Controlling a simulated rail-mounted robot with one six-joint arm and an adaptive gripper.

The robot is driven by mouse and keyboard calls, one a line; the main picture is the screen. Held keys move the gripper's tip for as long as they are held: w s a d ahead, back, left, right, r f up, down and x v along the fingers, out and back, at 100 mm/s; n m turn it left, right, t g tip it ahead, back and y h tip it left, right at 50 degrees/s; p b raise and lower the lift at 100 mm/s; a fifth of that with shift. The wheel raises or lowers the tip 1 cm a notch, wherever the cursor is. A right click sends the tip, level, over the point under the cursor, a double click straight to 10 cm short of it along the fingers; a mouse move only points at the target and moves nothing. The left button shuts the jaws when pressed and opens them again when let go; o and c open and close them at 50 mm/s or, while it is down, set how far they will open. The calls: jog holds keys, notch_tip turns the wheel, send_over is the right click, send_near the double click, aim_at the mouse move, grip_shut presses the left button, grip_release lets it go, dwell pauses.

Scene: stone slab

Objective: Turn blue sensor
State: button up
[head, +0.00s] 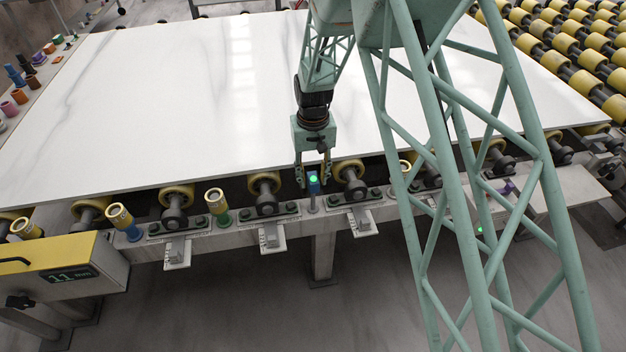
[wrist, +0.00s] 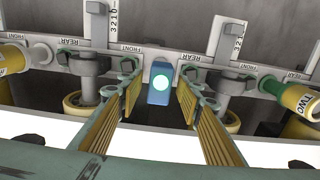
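The blue sensor (head: 313,184) stands on the front rail of the conveyor, with a lit green spot on its top. In the wrist view the blue sensor (wrist: 160,83) is a small blue block with a pale glowing round face. My gripper (head: 313,182) points down at the rail with one finger on each side of the sensor. In the wrist view its two ribbed yellow pads (wrist: 158,100) are apart, with visible gaps between them and the sensor. The gripper is open and holds nothing. The sensor's lower part is hard to make out.
A large white stone slab (head: 190,100) lies on yellow rollers just behind the sensor. Yellow-topped posts (head: 216,201) and roller brackets (head: 267,208) line the rail on both sides. A yellow control box (head: 62,265) with a display stands at the left. Floor in front is clear.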

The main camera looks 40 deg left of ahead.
aim_at(313, 178)
notch_tip(313, 178, up, 11)
dwell(0.6)
jog(key=shift+f, duration=0.1)
dwell(0.5)
